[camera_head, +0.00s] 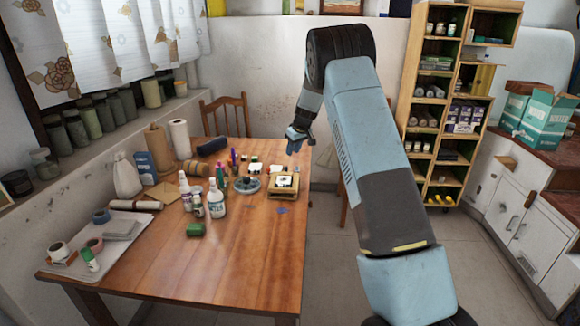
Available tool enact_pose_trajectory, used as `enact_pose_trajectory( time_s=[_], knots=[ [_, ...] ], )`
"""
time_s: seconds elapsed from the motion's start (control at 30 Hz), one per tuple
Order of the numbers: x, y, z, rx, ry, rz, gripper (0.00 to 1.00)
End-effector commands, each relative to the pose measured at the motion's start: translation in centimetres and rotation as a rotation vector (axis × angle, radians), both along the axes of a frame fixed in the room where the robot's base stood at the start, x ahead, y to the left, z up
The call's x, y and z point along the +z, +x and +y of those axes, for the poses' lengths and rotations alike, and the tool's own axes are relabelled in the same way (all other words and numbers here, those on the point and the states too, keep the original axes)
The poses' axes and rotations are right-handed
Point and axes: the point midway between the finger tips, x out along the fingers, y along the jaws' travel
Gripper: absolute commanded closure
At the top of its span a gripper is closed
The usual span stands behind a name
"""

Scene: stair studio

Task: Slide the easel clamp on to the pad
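A small wooden stand (289,193) with a white piece and dark parts on it sits near the right edge of the wooden table (255,260). It may be the easel with its clamp and pad; they are too small to tell apart. My gripper (294,150) hangs above the table's back right corner, behind and above the stand and apart from it. Its fingers are too small to show whether they are open or shut. I see nothing held in it.
A tray (120,245) with rolls lies at the left. A chair (226,112) is behind the table. The front right tabletop is clear.

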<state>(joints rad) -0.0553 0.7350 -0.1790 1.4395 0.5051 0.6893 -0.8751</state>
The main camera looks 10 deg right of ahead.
Motion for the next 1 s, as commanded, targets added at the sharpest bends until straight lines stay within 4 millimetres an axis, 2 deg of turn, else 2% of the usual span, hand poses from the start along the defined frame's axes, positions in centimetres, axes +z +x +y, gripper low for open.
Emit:
enact_pose_trajectory(
  time_s=[0.3,0.5,0.73,1.0],
  knots=[
    [-5.4,1.9,1.1,0.001,0.0,0.002,0.7],
    [-8.0,2.9,1.5,0.0,0.0,0.002,0.7],
    [-9.3,3.4,1.8,0.0,0.0,-0.001,0.7],
    [-9.5,3.5,1.9,0.001,0.0,-0.001,0.7]
  ],
)
